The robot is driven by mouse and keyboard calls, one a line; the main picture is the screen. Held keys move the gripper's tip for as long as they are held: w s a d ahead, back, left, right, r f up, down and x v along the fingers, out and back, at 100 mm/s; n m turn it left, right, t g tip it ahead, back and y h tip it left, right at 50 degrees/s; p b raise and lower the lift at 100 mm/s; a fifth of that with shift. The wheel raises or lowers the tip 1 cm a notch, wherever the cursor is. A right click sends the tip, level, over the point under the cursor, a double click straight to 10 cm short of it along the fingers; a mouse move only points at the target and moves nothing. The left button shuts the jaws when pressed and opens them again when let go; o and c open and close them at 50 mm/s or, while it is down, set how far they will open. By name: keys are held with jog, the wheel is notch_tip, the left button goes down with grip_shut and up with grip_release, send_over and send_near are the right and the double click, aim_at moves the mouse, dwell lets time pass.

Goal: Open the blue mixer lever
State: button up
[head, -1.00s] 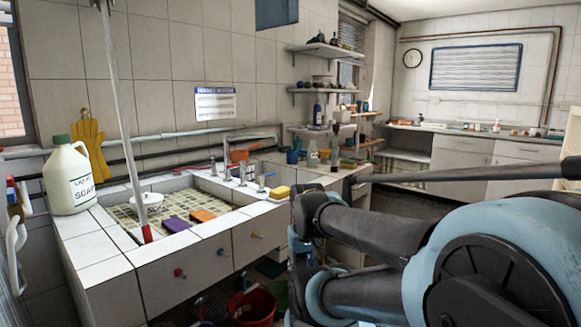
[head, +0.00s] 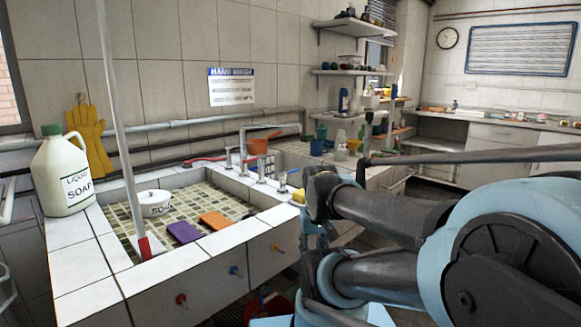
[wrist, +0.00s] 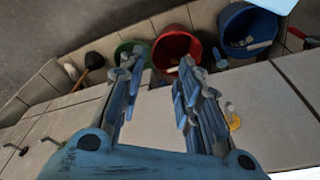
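The blue mixer lever (head: 283,183) is small in the head view, at the right end of the tap set behind the sink basin. The wrist view does not show the lever. In the head view my arm fills the lower right, right of the sink, and the fingers cannot be made out.
The tiled sink rim (head: 190,255) holds a soap jug (head: 65,175). Red (wrist: 172,48) and blue (wrist: 243,30) buckets are below the sink.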

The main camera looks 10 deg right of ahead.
notch_tip(320, 180, up, 29)
jog(key=m+g+h, duration=0.1)
jog(key=m+g, duration=0.2)
jog(key=m, duration=0.5)
send_over(290, 172)
jog(key=s, duration=0.5)
jog(key=w+r+m+g, duration=0.1)
jog(key=w+r+m, duration=0.25)
jog(key=w, duration=0.65)
jog(key=shift+n, duration=0.25)
jog(key=f, duration=0.5)
jog(key=s+d+f, duration=0.1)
jog(key=f, duration=0.5)
jog(key=s+f, duration=0.1)
jog(key=f, duration=0.4)
jog(key=shift+s+d+f, duration=0.2)
jog(key=shift+s+f, duration=0.05)
jog(key=shift+f, duration=0.05)
jog(key=shift+c, duration=0.2)
grip_shut()
